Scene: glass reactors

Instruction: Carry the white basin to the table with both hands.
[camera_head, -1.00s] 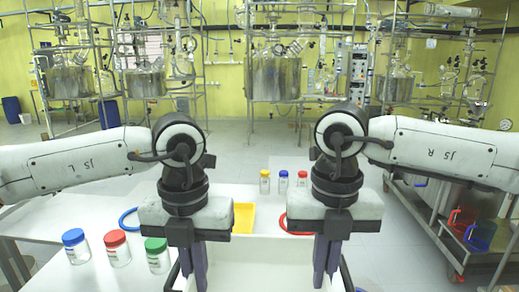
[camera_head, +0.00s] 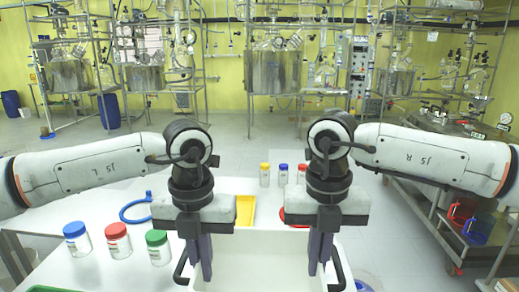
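The white basin (camera_head: 265,262) is at the bottom centre, its lower part cut off by the picture edge. It has a dark handle on its left side (camera_head: 181,268) and one on its right side (camera_head: 341,268). My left gripper (camera_head: 202,260) points down at the basin's left side, its fingers close together beside the handle. My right gripper (camera_head: 320,257) points down at the right side in the same way. Whether the fingers clasp the walls or handles is not clear. The white table (camera_head: 100,205) spreads behind and left of the basin.
Blue-, red- and green-lidded jars (camera_head: 118,243) stand on the table at left, near a blue ring (camera_head: 136,208). A yellow tray (camera_head: 245,210) and a red ring (camera_head: 290,214) lie behind the basin. Small capped bottles (camera_head: 283,175) stand farther back. A metal bench (camera_head: 430,190) is at right.

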